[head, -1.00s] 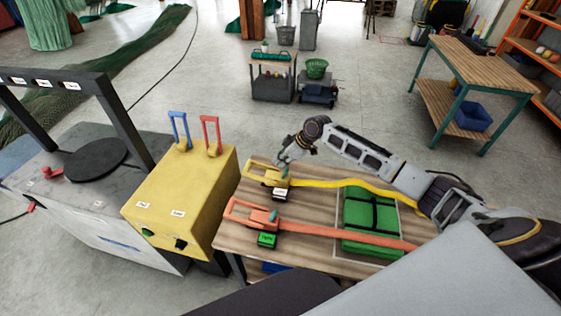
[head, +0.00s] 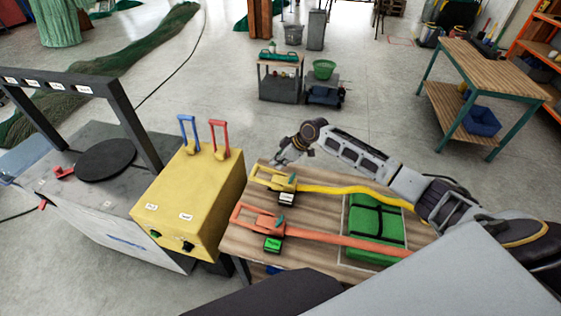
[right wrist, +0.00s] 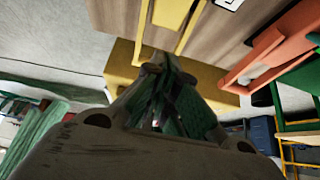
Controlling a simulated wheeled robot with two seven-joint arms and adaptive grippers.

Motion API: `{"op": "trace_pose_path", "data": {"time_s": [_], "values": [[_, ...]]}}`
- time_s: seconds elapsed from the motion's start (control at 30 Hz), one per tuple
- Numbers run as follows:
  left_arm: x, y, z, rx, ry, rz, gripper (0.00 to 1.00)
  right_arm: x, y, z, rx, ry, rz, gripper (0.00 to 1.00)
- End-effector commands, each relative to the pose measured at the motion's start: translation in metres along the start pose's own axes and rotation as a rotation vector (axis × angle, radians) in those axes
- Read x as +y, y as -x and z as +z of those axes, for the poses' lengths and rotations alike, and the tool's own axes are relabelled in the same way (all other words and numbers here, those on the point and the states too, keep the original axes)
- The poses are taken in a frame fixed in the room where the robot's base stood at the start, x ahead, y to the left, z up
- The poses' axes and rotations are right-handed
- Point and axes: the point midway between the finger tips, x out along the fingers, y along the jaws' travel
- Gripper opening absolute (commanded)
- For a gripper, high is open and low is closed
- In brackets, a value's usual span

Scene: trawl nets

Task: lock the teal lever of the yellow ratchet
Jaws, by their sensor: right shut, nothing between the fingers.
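The yellow ratchet (head: 273,179) lies at the far left part of the wooden bench, with a yellow strap (head: 345,190) running right from it. Its small teal lever (head: 293,180) shows at its right end; its exact angle is too small to tell. My right gripper (head: 281,161) is shut and empty, just behind and above the yellow ratchet; contact cannot be told. In the right wrist view the closed fingertips (right wrist: 165,66) are near yellow bars (right wrist: 187,30) that look like the ratchet's frame. My left gripper is not in view.
An orange ratchet (head: 257,217) with its own teal lever lies in front, its orange strap (head: 340,239) running right. A green folded bundle (head: 372,222) lies on the bench (head: 318,215). A yellow box (head: 190,205) with blue and red handles stands to the left.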

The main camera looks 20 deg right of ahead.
Motion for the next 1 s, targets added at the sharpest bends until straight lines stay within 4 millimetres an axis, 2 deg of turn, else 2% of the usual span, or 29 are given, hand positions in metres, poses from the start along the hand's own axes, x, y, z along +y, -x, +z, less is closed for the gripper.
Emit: {"op": "trace_pose_path", "data": {"time_s": [0.7,1.0], "values": [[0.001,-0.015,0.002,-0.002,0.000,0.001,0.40,0.001,0.079,0.014,-0.002,0.000,0.003,0.00],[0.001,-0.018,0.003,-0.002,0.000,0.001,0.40,0.001,0.097,0.015,-0.001,0.000,0.001,0.00]]}}
